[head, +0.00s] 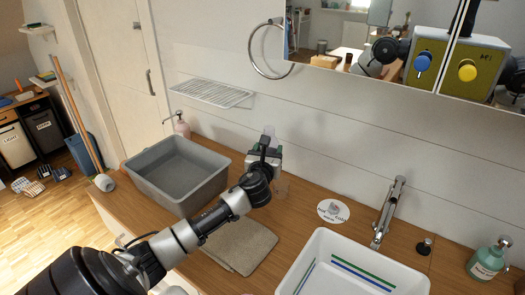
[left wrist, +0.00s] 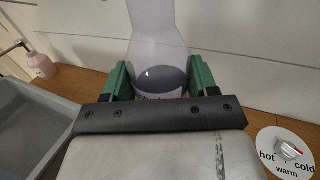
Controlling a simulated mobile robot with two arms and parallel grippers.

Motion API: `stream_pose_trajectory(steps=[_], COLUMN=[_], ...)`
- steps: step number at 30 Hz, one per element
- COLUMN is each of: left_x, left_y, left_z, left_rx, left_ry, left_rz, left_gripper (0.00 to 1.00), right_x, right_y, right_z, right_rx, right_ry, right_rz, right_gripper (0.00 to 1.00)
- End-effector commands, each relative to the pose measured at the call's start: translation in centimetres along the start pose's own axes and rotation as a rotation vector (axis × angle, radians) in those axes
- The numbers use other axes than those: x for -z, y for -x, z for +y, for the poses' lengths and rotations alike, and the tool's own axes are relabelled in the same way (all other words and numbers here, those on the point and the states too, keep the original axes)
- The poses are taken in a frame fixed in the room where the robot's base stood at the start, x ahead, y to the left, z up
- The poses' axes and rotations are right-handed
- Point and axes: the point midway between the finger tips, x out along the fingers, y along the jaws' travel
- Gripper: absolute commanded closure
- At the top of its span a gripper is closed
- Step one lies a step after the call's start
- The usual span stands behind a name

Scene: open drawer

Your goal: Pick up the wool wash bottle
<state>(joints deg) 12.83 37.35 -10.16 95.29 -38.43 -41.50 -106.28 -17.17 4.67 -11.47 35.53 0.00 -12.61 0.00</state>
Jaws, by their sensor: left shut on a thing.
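The wool wash bottle (left wrist: 160,32) is pale and whitish, with a grey oval and partly hidden lettering on its front. In the left wrist view it stands between the green fingers of my left gripper (left wrist: 162,80), which is shut on it. In the head view my left gripper (head: 272,156) is over the back of the wooden counter, near the wall. The bottle's pale top (head: 270,133) shows just above the gripper there. Most of the bottle is hidden, and I cannot tell whether its base touches the counter. My right gripper is not in view.
A grey basin (head: 160,190) stands left of the gripper on the counter (head: 300,210). A folded cloth (head: 240,246) lies in front. A round hot-cold dial (head: 333,211), a tap (head: 388,212), a white sink (head: 322,246) and a green bottle (head: 487,260) are to the right.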

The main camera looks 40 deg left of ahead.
Motion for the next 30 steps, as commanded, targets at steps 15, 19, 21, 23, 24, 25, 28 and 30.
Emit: stream_pose_trajectory(steps=[15, 19, 21, 23, 24, 25, 28, 30], left_x=[-2.2, -2.4, -2.5, -2.6, -2.6, -2.6, -2.6, -2.6], left_y=[2.4, 2.7, 2.8, 2.9, 2.9, 2.9, 3.0, 3.0], left_z=[-2.5, -2.7, -2.8, -2.9, -2.9, -2.9, -3.0, -3.0], left_rx=[0.000, 0.000, 0.000, 0.000, 0.000, 0.000, 0.000, 0.000], left_ry=[0.002, 0.001, 0.000, 0.000, 0.000, 0.000, 0.000, 0.000], left_rz=[-0.003, -0.003, -0.003, -0.002, -0.002, -0.002, -0.002, -0.002], left_gripper=[0.72, 0.72, 0.72, 0.72, 0.72, 0.72, 0.72, 0.72], right_x=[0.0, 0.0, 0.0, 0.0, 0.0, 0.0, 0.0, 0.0], right_y=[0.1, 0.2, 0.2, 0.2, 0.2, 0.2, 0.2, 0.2], right_z=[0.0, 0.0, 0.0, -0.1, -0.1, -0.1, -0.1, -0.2], right_rx=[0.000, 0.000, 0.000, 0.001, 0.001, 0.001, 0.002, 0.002], right_ry=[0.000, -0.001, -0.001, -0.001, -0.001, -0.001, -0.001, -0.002], right_rz=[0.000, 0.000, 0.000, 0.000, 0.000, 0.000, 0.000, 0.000], right_gripper=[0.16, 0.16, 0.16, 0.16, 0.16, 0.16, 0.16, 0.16])
